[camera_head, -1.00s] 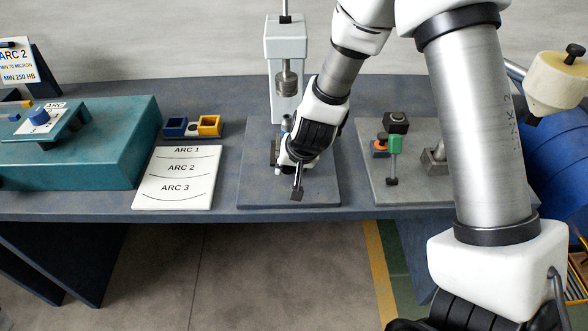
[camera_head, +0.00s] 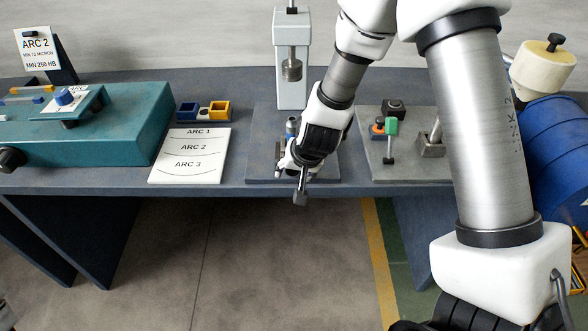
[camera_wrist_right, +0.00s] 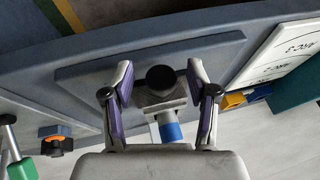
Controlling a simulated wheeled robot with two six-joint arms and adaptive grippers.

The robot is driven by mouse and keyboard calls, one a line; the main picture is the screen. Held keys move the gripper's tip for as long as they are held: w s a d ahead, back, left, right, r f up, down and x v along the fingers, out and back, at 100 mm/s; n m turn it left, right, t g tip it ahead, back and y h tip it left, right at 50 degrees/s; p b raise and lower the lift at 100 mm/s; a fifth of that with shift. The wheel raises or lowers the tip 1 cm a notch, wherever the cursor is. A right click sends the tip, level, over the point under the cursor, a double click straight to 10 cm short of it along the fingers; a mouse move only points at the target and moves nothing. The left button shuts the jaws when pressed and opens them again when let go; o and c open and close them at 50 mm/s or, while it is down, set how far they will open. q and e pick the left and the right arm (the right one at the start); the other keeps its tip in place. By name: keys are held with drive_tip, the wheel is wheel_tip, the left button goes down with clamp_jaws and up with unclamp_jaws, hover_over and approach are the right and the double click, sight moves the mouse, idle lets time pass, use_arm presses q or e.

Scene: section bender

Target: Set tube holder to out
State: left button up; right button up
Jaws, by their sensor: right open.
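The tube holder appears to be the small metal fixture with a blue-banded tube (camera_head: 291,128) on the middle grey plate. My right gripper and arm hide most of it in the head view. In the right wrist view, a round black knob (camera_wrist_right: 160,78) lies between the spread fingers, with a grey metal block below it and a blue band (camera_wrist_right: 171,131) on a cylinder. Whether the fixture is in or out cannot be told. My right gripper (camera_head: 299,192) is open, above the plate's front edge, fingers toward me. I see no grip on the knob. My left gripper is not in view.
A teal machine (camera_head: 95,135) and a white arc sheet (camera_head: 188,165) are at left. A grey press (camera_head: 292,50) stands behind the fixture. A plate with a green-headed lever (camera_head: 390,128) is at right. A blue drum (camera_head: 560,150) is beyond. Floor in front is clear.

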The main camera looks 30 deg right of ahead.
drive_tip(key=shift+r, duration=0.1)
drive_tip(key=shift+r, duration=0.3)
drive_tip(key=v, duration=1.1)
drive_tip(key=shift+s, duration=0.25)
drive_tip(key=s+d+f+n+g+h, duration=0.1)
drive_tip(key=s+f+n+g, duration=0.3)
drive_tip(key=s+f, duration=0.9)
drive_tip(key=s+d+f+n+g+h, duration=0.15)
drive_tip(key=s+f+n+g, duration=0.25)
drive_tip(key=s+f, duration=0.9)
drive_tip(key=w+a+f+m+t+y, duration=0.1)
drive_tip(key=w+a+f+t+y, duration=0.1)
drive_tip(key=w+a+f, duration=0.4)
drive_tip(key=shift+a+m+t+y, duration=0.2)
drive_tip(key=shift+m+t+y, duration=0.15)
drive_tip(key=shift+t, duration=0.15)
